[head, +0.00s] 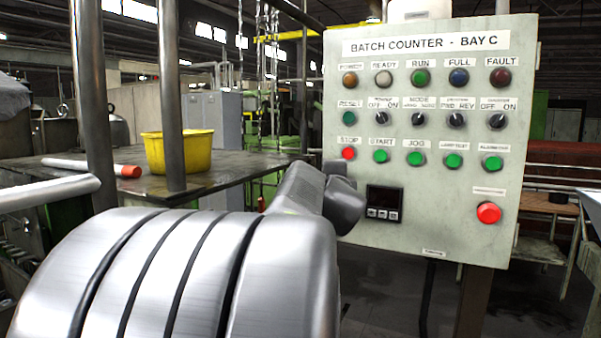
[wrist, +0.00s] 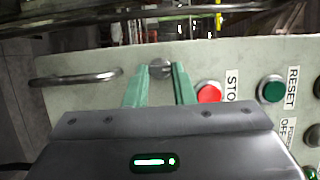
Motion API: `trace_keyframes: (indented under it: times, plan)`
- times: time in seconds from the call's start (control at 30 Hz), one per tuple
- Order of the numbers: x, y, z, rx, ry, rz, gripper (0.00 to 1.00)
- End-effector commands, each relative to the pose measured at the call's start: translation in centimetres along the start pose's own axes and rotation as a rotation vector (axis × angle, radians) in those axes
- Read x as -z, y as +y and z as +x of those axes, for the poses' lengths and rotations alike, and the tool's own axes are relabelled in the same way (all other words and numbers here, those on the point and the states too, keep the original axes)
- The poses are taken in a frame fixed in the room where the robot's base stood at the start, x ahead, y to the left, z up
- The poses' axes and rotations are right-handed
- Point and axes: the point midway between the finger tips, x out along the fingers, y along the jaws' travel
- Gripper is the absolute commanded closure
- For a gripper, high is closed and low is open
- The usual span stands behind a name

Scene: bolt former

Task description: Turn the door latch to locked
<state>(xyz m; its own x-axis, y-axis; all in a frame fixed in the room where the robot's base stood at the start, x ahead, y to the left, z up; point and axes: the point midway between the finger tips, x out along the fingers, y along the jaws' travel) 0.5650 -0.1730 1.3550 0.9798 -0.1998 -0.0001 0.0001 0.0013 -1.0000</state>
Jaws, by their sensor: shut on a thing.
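The door latch (wrist: 161,68) shows in the wrist view as a small grey metal piece near the edge of the control panel, beside the red STOP button (wrist: 209,93). My gripper's green fingers (wrist: 160,77) stand on either side of it, shut on it. Its turn position cannot be told, as the fingers cover part of it. In the head view the grey panel (head: 460,190) stands upright, and my arm's end covers its left edge below STOP. The latch and fingertips are hidden there.
A curved metal handle (wrist: 75,77) sits left of the latch in the wrist view. The green RESET button (wrist: 271,91) is to the right.

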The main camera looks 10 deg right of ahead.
Motion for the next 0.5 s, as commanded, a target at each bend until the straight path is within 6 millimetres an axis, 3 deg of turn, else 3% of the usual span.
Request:
trace_keyframes:
  times: [0.47,0.5]
  plan:
    - [-0.02,0.00,0.00,-0.006,0.000,-0.016,1.00]
    - [-0.01,0.01,0.00,-0.006,0.000,-0.016,0.76]
